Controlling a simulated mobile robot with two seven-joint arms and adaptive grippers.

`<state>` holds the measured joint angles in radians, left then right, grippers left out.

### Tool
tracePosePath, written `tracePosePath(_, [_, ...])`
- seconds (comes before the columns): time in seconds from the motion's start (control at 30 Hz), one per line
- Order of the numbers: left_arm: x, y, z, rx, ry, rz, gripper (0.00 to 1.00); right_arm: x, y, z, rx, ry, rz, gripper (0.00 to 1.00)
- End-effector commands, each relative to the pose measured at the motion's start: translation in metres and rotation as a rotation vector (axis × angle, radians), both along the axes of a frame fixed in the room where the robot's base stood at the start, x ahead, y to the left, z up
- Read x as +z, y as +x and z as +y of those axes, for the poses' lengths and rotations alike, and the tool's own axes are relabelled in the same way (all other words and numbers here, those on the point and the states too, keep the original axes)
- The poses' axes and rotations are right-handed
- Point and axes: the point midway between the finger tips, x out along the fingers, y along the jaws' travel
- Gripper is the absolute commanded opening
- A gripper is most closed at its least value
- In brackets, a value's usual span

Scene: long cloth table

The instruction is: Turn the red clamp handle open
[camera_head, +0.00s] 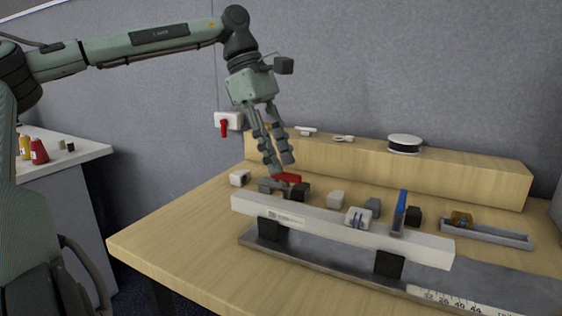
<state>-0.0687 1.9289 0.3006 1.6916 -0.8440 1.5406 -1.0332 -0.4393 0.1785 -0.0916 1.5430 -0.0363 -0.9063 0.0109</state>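The red clamp handle (288,178) lies low and nearly flat at the left part of the long pale bar, on its far side. My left gripper (280,168) points down just above it. Its two fingers look close together, with a narrow gap at the tips. The angle does not show whether they touch the handle or hold anything. The dark clamp base (270,187) is beside the handle, partly covered by it and the bar. A second clamp has a blue handle (400,211) standing upright farther right. My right gripper is out of view.
The pale bar (330,229) rests on dark blocks over a grey metal plate. Several small blocks stand behind it. A grey tray (487,234) holds a brown part. A wooden shelf (455,175) bears a round spool (405,144). The table's (165,230) left part is clear.

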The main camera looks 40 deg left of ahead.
Motion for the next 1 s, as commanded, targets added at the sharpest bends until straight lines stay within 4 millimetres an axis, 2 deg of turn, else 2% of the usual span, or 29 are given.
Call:
tracePosePath(0.3, [0.063,-0.007,0.025,0.003,0.001,-0.003,0.31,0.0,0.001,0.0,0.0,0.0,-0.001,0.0])
tracePosePath(0.5, [0.089,-0.01,0.035,0.001,0.001,-0.002,0.31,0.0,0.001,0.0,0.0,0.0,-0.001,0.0])
tracePosePath(0.63, [0.095,-0.011,0.037,-0.001,0.0,-0.001,0.31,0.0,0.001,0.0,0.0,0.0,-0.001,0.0])
tracePosePath(1.0, [0.096,-0.012,0.037,-0.001,0.0,-0.002,0.31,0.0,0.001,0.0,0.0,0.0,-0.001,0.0])
